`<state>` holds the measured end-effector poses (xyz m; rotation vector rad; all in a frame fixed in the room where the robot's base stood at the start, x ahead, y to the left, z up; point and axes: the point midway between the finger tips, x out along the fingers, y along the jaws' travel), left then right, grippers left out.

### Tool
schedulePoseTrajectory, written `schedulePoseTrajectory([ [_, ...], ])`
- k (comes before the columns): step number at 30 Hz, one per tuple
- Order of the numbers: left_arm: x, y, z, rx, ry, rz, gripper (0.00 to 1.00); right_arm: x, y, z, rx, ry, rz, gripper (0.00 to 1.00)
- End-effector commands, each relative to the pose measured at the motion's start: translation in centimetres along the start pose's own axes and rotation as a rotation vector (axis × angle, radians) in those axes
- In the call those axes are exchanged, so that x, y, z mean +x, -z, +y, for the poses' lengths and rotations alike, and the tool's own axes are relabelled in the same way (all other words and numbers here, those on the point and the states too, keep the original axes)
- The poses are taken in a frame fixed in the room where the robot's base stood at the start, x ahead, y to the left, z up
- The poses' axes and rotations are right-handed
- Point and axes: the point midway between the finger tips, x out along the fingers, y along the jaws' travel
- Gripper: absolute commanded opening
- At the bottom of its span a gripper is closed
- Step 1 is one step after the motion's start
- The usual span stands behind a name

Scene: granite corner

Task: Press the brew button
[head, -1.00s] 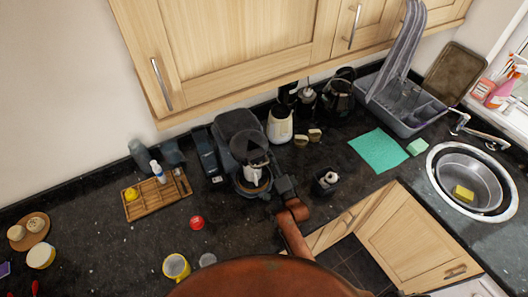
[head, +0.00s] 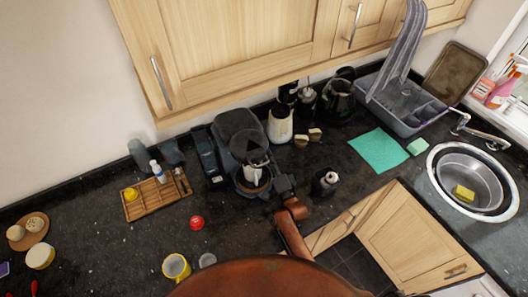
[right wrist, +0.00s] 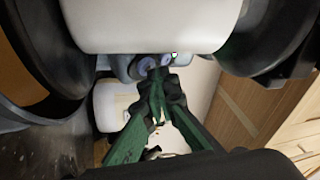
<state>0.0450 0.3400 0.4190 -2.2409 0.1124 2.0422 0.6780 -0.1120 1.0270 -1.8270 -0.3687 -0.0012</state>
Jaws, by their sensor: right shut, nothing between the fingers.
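A dark coffee machine (head: 236,125) stands against the back wall in the head view, with a pale front part over a round base. My right gripper (head: 277,181) is at its front right side, partly hidden by its own wrist. In the right wrist view, the green fingers (right wrist: 158,76) are shut and empty. Their tips are at a grey part with two round bluish buttons (right wrist: 147,65), under a white rounded body (right wrist: 150,22). I cannot tell whether the tips touch a button or which one is the brew button. My left gripper is not in view.
A dark container (head: 325,182) stands right of my gripper, and a white appliance (head: 280,125) stands behind it. A wooden rack (head: 155,198), a red item (head: 197,222) and a yellow mug (head: 176,266) are to the left. The counter between the rack and the mug is mostly clear.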

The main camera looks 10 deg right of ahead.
Motion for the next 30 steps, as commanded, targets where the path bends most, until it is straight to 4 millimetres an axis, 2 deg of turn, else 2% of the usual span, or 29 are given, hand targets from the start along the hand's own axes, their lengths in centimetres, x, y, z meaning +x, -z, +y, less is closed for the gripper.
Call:
schedulePoseTrajectory([
  [30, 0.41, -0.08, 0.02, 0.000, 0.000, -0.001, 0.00, 0.56, -0.40, 0.43, 0.001, -0.001, 0.000, 0.00],
])
